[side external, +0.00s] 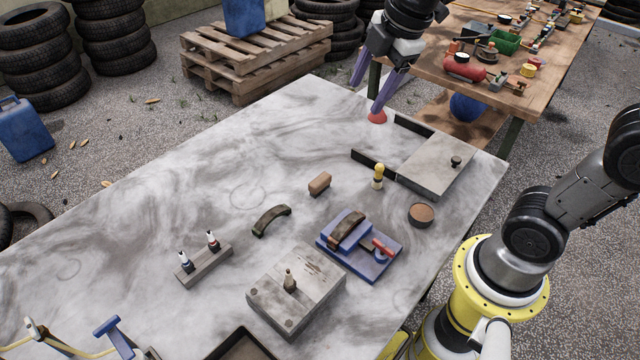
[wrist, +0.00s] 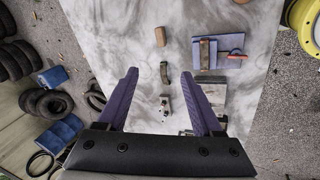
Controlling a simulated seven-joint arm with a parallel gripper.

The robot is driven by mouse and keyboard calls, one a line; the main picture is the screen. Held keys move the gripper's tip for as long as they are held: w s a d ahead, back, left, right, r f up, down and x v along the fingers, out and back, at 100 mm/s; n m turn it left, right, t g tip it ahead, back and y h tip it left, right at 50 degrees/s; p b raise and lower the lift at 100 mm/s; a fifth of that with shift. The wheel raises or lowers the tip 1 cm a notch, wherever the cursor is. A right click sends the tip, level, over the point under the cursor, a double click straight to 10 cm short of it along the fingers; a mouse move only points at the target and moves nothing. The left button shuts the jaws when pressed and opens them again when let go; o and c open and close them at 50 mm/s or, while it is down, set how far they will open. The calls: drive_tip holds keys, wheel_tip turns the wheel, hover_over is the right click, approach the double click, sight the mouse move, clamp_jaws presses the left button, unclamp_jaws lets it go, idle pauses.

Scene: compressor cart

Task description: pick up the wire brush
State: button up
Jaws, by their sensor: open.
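My gripper (side external: 366,98) is open and empty, high above the far side of the grey table. Its two purple fingers also show in the wrist view (wrist: 160,73), spread apart. A dark, curved, narrow piece (side external: 271,220) lies on the table left of centre; it may be the wire brush, but its bristles cannot be made out. It also shows in the wrist view (wrist: 164,72), between the fingertips in the picture but well below them. A brown block (side external: 319,183) lies apart from it, also in the wrist view (wrist: 160,36).
A blue fixture (side external: 385,262) with a brown strap-like piece, a grey block (side external: 310,300) and a rack with two small bottles (side external: 205,264) stand nearby. A yellow-topped piece (side external: 378,176), round tin (side external: 421,213) and lidded box (side external: 437,165) are rightward. The table's left is mostly clear.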

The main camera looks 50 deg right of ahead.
drive_tip(key=w+f+n+g, duration=0.2)
drive_tip(key=w+f+n, duration=0.1)
drive_tip(key=w+f, duration=0.25)
approach(320, 179)
drive_tip(key=f+g, duration=0.1)
drive_tip(key=f, duration=0.1)
drive_tip(key=w+f+g, duration=0.1)
drive_tip(key=f, duration=0.1)
drive_tip(key=shift+a+f, duration=0.15)
drive_tip(key=shift+f, duration=0.05)
drive_tip(key=shift+w+f, duration=0.2)
drive_tip(key=shift+f, duration=1.3)
drive_tip(key=shift+w+f, duration=0.15)
drive_tip(key=shift+f, duration=1.35)
clamp_jaws()
